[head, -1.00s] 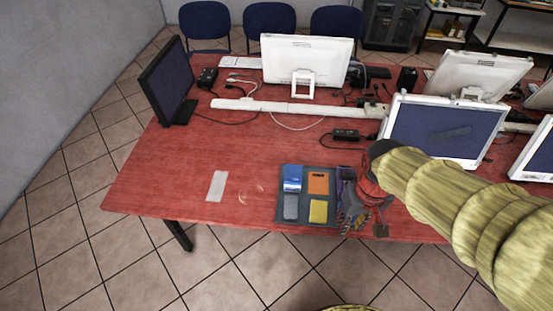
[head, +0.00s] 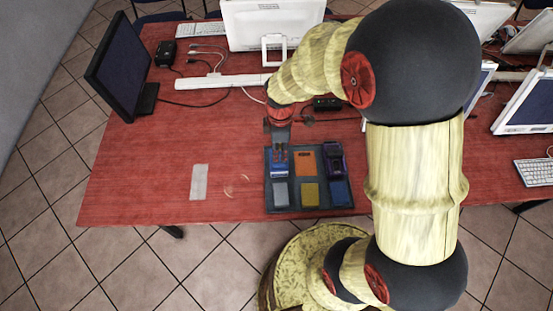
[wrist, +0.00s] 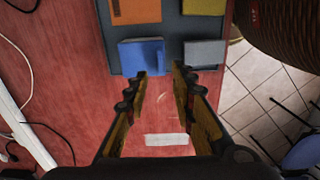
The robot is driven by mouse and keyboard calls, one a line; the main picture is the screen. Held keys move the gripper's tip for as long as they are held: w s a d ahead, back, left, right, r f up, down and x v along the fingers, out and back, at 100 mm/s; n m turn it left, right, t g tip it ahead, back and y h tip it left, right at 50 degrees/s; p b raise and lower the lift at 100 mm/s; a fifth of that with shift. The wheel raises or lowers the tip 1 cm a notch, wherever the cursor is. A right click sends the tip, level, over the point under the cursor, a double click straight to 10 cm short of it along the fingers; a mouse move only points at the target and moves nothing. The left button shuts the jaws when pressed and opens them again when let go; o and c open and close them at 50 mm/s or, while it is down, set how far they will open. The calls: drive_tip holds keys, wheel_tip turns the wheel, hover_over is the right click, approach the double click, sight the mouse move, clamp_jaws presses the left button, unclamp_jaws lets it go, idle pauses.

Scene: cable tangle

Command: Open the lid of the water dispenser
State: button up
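I see no water dispenser or lid that I can make out in either view. My gripper (head: 280,148) points down at the near-left part of the desk, above a dark tray (head: 267,205). In the wrist view my gripper (wrist: 160,70) is open, with a gap between its fingers. A blue block (wrist: 142,56) lies just beyond the fingertips, and the left fingertip overlaps its edge in the picture. I cannot tell whether they touch. The same blue block (head: 279,171) is partly covered by the gripper in the head view.
The tray also holds an orange block (head: 305,163), a purple item (head: 334,160), a grey block (head: 280,194) and a yellow block (head: 310,194). A pale strip (head: 199,182) lies left of it. A black monitor (head: 118,65), white monitors (head: 270,22) and cables stand around.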

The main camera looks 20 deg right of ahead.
sight(279, 165)
drive_tip(key=shift+f+b, duration=1.05)
drive_tip(key=shift+f, duration=2.9)
drive_tip(key=c, duration=0.3)
clamp_jaws()
